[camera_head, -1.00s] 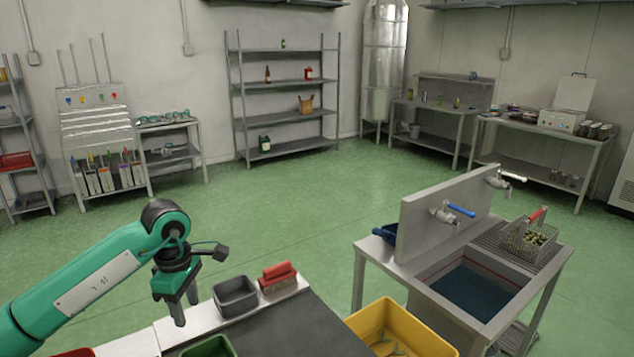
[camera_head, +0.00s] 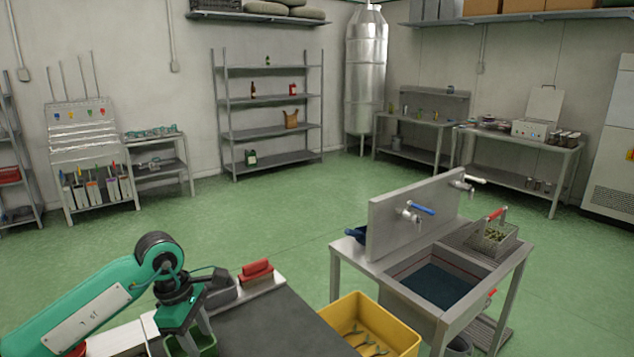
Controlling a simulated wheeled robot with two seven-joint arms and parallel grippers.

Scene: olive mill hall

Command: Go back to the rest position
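My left gripper (camera_head: 181,340) hangs from the green arm at the bottom left of the head view, fingers pointing down. It is in front of a green bin (camera_head: 207,348) and near a grey bin (camera_head: 222,293) on the work table (camera_head: 262,325). I see nothing held in it, but its finger gap is unclear and its tips are near the frame's bottom edge. My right gripper is out of the picture.
A red-handled brush (camera_head: 256,270) lies at the table's back edge. A yellow crate (camera_head: 368,312) with several small items stands to the right. Beyond it is a steel sink (camera_head: 395,262) with taps and a wire basket (camera_head: 493,240). Green floor (camera_head: 270,210) is clear behind.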

